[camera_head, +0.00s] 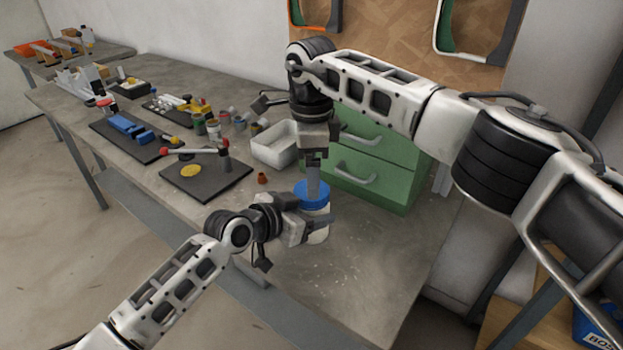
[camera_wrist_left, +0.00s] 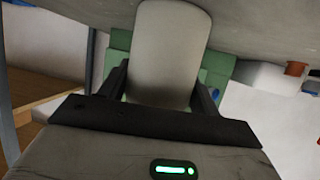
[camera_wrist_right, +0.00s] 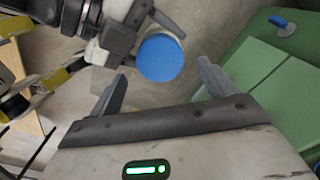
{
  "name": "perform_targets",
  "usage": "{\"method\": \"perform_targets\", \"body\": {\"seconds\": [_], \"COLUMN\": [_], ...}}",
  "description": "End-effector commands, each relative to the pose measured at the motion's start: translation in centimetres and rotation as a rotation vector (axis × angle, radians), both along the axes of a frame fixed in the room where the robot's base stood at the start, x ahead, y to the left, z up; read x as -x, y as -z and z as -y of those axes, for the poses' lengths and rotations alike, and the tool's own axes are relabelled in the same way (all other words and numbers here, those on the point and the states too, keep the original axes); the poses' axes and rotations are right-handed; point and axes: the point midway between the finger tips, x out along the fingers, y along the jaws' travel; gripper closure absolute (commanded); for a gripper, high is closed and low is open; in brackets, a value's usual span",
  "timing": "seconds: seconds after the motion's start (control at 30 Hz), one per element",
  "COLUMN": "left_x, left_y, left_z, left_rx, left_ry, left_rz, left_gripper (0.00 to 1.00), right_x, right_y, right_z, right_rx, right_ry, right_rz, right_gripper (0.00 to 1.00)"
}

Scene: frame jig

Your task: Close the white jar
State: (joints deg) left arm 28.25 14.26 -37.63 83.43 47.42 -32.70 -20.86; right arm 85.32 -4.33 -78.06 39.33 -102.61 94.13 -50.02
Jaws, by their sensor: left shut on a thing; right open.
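The white jar (camera_head: 318,236) is upright near the front of the workbench, with a blue lid (camera_head: 312,194) on its top. My left gripper (camera_head: 305,226) is shut on the jar's side. The left wrist view shows the pale jar body (camera_wrist_left: 170,50) between its fingers. My right gripper (camera_head: 314,178) points down from above, open, with a finger close by the lid. The right wrist view shows the round lid (camera_wrist_right: 160,57) beyond its spread fingers (camera_wrist_right: 160,88). I cannot tell whether the fingers touch the lid or how tightly it sits.
A green drawer cabinet (camera_head: 374,151) stands behind the jar, next to a white bin (camera_head: 273,145). A small orange-brown pot (camera_head: 262,178) and a dark board with a clamp (camera_head: 224,181) are to the left. The bench (camera_head: 375,265) is clear in front and to the right.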

Motion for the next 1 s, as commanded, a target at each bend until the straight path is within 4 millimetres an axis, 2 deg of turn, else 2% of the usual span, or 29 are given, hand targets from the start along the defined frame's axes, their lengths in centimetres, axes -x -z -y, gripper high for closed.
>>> {"method": "perform_targets", "body": {"seconds": [0.27, 0.33, 0.5, 0.6, 0.87, 1.0], "left_x": [0.0, 0.0, 0.0, 0.0, 0.0, 0.0], "left_y": [0.0, 0.0, 0.0, 0.0, 0.0, 0.0], "left_z": [0.0, 0.0, 0.0, 0.0, 0.0, 0.0], "left_rx": [0.001, 0.001, 0.001, 0.001, 0.001, 0.001], "left_ry": [0.000, 0.000, 0.000, 0.000, 0.000, 0.000], "left_rz": [0.001, 0.001, 0.001, 0.001, 0.001, 0.001], "left_gripper": [1.00, 1.00, 1.00, 1.00, 1.00, 1.00], "right_x": [0.0, 0.0, -0.1, 0.0, 0.0, 0.0], "right_y": [-0.6, -0.7, -3.4, -4.1, -4.0, -3.1], "right_z": [0.0, 0.0, -0.1, 0.0, 0.0, 0.0], "right_rx": [-0.001, -0.001, -0.002, -0.001, -0.001, -0.001], "right_ry": [0.000, -0.004, -0.083, -0.109, -0.110, -0.110], "right_rz": [-0.002, -0.001, 0.001, -0.001, -0.002, -0.005], "right_gripper": [0.18, 0.21, 0.21, 0.21, 0.21, 0.21]}}
